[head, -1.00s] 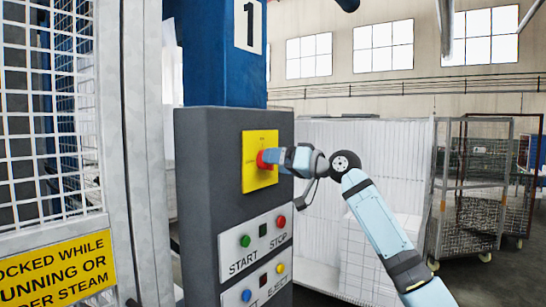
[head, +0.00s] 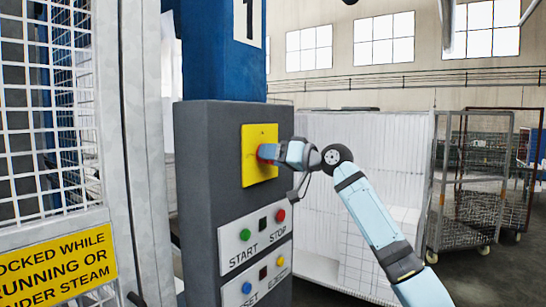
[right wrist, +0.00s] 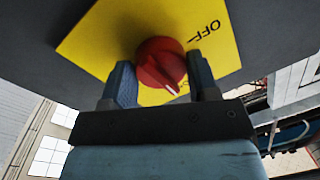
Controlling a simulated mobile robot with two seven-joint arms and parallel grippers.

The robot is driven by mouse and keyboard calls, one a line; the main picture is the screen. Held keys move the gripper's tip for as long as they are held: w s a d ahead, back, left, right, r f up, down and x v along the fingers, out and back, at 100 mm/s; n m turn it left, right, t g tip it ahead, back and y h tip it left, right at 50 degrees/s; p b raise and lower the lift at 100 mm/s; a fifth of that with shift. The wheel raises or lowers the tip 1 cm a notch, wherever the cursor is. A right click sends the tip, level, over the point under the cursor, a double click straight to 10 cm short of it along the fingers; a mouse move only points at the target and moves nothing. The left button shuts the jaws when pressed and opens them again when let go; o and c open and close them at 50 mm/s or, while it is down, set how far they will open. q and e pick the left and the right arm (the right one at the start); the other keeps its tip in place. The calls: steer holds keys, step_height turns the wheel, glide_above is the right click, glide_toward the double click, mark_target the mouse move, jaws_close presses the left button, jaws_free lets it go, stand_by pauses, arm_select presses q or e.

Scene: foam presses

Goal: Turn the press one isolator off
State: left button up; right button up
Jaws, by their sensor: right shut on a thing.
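The press one isolator is a red rotary knob (right wrist: 160,63) on a yellow plate (head: 259,170), on the dark grey control column (head: 210,190) under the blue post marked 1. My right gripper (head: 269,152) reaches the knob from the right. In the right wrist view its fingers (right wrist: 163,84) stand on either side of the knob and are shut on it. The word OFF shows at upper right on the plate. The knob's white mark points down in that view, away from OFF, towards a partly hidden label. My left gripper is not in view.
START (head: 245,235) and STOP (head: 280,216) buttons sit on a white panel below the isolator, with another button panel under it. A mesh guard (head: 40,120) stands at left. White stacked blocks (head: 370,200) and a wire cart (head: 470,190) stand at right.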

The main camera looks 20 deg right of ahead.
steer(key=n+b, duration=0.1)
steer(key=n, duration=0.6)
steer(key=shift+r+h, duration=0.15)
steer(key=shift+h, duration=0.15)
steer(key=n, duration=0.5)
steer(key=shift+r+h, duration=0.1)
steer(key=shift+h, duration=0.2)
steer(key=shift+n+h, duration=0.3)
steer(key=shift+n, duration=2)
steer(key=o, duration=0.9)
steer(key=shift+d, duration=0.1)
